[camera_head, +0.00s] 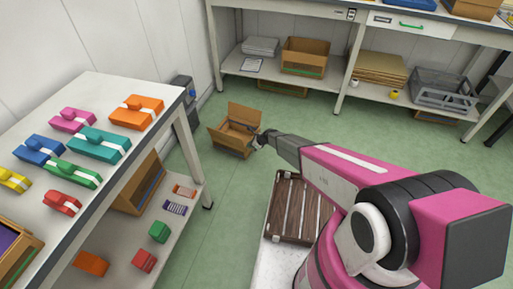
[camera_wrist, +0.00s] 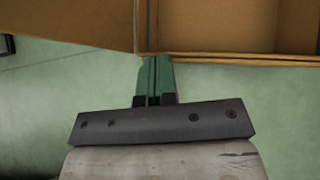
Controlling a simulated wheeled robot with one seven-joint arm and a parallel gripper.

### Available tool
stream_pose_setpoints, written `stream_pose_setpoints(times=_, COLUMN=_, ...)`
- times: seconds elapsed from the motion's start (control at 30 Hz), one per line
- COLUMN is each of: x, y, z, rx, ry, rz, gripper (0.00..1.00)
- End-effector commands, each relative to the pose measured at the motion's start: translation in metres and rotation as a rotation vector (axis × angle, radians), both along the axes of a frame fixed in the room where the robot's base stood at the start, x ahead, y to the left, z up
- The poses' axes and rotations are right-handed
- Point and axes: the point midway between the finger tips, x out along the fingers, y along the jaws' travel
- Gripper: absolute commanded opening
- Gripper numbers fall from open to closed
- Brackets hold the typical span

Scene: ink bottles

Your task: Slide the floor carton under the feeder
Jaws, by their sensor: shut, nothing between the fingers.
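The floor carton (camera_head: 236,134) is an open brown cardboard box with raised flaps, standing on the green floor between the left table and the back bench. In the wrist view its open inside (camera_wrist: 215,27) fills the upper right, and a flap (camera_wrist: 65,20) spreads at upper left. My gripper (camera_head: 260,143) is at the carton's right side, pointing toward it. In the wrist view its green fingers (camera_wrist: 153,66) are shut and empty, with the tips at the carton's near edge. I cannot tell whether they touch it. I cannot clearly identify the feeder.
The left table (camera_head: 95,90) holds several coloured packets, with boxes on its lower shelf. The back bench (camera_head: 300,5) has a shelf with another carton (camera_head: 304,56) and a grey crate (camera_head: 440,90). A dark device (camera_head: 183,88) stands by the wall.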

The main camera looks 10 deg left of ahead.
Motion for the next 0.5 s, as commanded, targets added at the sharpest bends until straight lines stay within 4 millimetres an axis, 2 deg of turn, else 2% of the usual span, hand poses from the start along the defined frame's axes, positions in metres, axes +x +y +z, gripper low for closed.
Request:
stream_pose_setpoints(times=0.03, x=0.003, y=0.017, z=-0.002, rx=0.000, ry=-0.001, rz=0.002, gripper=0.00)
stream_pose_setpoints(times=0.3, x=0.009, y=0.095, z=-0.002, rx=0.000, ry=-0.002, rz=0.004, gripper=0.00)
stream_pose_setpoints(times=0.4, x=0.011, y=0.120, z=-0.002, rx=0.000, ry=-0.001, rz=0.002, gripper=0.00)
stream_pose_setpoints(times=0.5, x=0.013, y=0.136, z=-0.001, rx=0.000, ry=-0.001, rz=0.000, gripper=0.00)
